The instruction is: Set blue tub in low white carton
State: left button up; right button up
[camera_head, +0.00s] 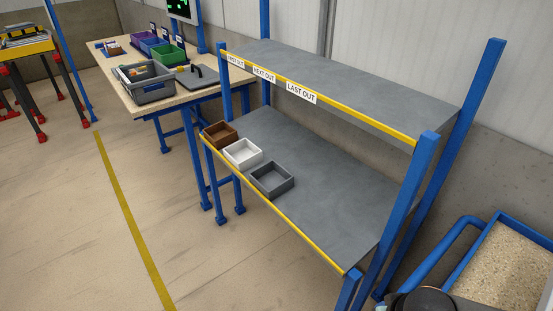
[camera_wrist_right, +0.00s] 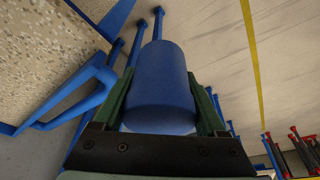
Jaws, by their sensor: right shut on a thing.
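A low white carton (camera_head: 243,153) stands on the lower shelf of the rack near its yellow front edge, between a brown carton and a grey one. It looks empty. In the right wrist view my right gripper (camera_wrist_right: 162,100) is shut on the blue tub (camera_wrist_right: 160,75), with a dark green finger on each side of it. The tub is a plain blue cylinder, held clear of the floor. The tub and right gripper do not show in the head view. My left gripper is in neither view.
The brown carton (camera_head: 220,134) and grey carton (camera_head: 271,179) stand close beside the white one. The upper shelf (camera_head: 350,85) overhangs the rear of the lower shelf (camera_head: 330,205), whose right part is clear. Blue posts (camera_head: 400,205) bound the rack. A blue-framed bin (camera_head: 510,265) stands at right.

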aim_at(243, 155)
jog(key=i+j, duration=2.1)
jog(key=j, duration=0.1)
